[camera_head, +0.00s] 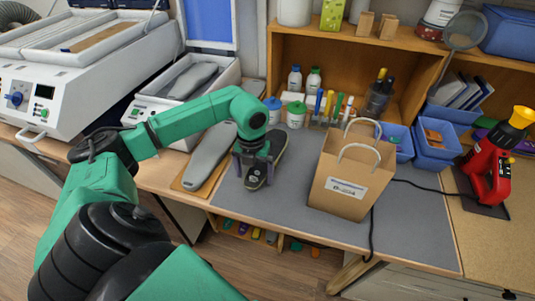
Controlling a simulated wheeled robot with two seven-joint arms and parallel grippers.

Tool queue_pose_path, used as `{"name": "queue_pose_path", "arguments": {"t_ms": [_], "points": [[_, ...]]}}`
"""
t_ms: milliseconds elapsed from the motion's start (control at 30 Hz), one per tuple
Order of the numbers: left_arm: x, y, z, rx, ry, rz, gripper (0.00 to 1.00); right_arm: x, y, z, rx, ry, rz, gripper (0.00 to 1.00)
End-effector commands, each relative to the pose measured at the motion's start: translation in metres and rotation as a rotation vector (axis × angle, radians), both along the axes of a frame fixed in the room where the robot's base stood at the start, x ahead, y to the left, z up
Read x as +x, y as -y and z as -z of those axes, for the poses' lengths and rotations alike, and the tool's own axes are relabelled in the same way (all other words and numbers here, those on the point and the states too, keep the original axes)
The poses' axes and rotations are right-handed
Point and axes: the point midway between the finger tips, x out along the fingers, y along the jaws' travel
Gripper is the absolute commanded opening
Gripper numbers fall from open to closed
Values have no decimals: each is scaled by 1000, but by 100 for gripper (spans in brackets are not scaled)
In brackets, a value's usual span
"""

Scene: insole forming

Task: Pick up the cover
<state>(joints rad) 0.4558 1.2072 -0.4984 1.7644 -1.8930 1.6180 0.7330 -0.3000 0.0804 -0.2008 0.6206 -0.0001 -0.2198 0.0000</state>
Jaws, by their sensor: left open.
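A long dark sole-shaped piece (256,180) with a paler rim lies on the grey work mat; it may be the cover, but I cannot tell for sure. My left gripper (252,163) points down over its middle, with its fingers apart on either side of it. Whether the fingers touch it cannot be told. The gripper and wrist hide part of the piece. A grey foot-shaped form (207,162) lies just left of it on a wooden board (183,184). My right gripper is not in view.
A paper bag (340,188) stands right of the gripper. White machines with raised lids, one a small press (150,109), stand at the left. Bottles and pens (328,104) line the back. A red heat tool (484,172) stands far right. The mat's front (285,217) is clear.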

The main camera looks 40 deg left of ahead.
Motion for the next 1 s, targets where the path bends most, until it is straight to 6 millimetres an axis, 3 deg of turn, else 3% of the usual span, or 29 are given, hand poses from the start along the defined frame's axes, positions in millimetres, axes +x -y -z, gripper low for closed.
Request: {"name": "queue_pose_path", "arguments": {"t_ms": [267,367,500,767,867,1000], "points": [[0,0,0,0,0,0,100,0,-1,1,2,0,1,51],[0,0,0,0,0,0,69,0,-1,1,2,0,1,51],[0,0,0,0,0,0,19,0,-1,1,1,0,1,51],[0,0,-1,0,0,0,18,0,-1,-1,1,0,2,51],[0,0,-9,0,0,0,18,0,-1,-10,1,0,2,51],[2,0,-28,1,7,1,18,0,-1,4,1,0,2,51]]}}
